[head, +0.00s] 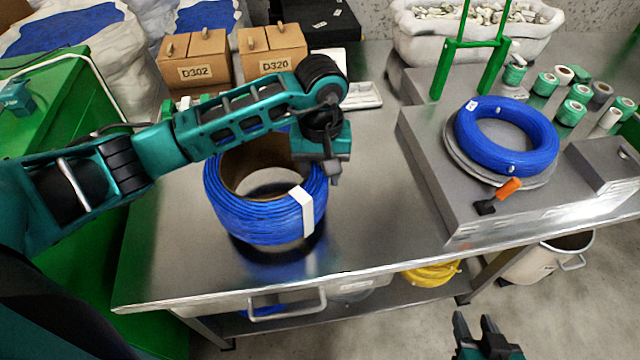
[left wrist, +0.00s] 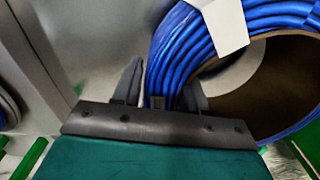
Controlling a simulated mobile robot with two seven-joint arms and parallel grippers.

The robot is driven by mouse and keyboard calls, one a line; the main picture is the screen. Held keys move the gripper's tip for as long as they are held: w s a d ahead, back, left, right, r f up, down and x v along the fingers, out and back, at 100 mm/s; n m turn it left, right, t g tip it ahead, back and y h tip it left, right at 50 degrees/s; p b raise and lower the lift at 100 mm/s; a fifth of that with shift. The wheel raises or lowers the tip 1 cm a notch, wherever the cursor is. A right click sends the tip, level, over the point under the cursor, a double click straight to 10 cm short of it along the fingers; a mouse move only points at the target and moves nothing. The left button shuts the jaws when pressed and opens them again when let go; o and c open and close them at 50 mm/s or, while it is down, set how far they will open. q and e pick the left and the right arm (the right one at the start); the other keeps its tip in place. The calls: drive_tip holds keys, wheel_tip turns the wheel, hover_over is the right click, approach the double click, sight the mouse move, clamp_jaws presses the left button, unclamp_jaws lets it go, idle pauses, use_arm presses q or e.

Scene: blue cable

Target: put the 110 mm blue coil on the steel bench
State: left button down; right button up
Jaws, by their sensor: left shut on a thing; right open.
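A tall blue coil (head: 250,222) with a white label band and a brown inner core is over the left part of the steel bench (head: 375,225). Its mirror image shows below it; I cannot tell whether it touches the bench. My left gripper (head: 333,178) is at the coil's right rim. In the left wrist view the coil's wall (left wrist: 178,55) runs between the fingers (left wrist: 160,90), which are shut on it. Part of the coil's far rim is hidden by my left arm. My right gripper (head: 485,335) is open and empty, below the bench's front edge.
A flatter blue coil (head: 495,158) lies on a grey machine (head: 430,160) at the right, near an orange-handled part (head: 508,188). Boxes D302 (head: 195,72) and D320 (head: 263,66) stand behind. Several tape rolls (head: 572,112) are at far right. The bench's middle is clear.

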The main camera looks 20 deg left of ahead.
use_arm(q)
drive_tip(key=shift+f, duration=2.05)
drive_tip(key=shift+f+b, duration=0.15)
drive_tip(key=shift+b, duration=0.2)
drive_tip(key=c, duration=0.6)
unclamp_jaws()
drive_tip(key=shift+o, duration=0.2)
drive_tip(key=shift+r, duration=0.4)
wheel_tip(320, 180, up, 11)
drive_tip(key=shift+r+p, duration=0.2)
drive_tip(key=shift+p, duration=0.15)
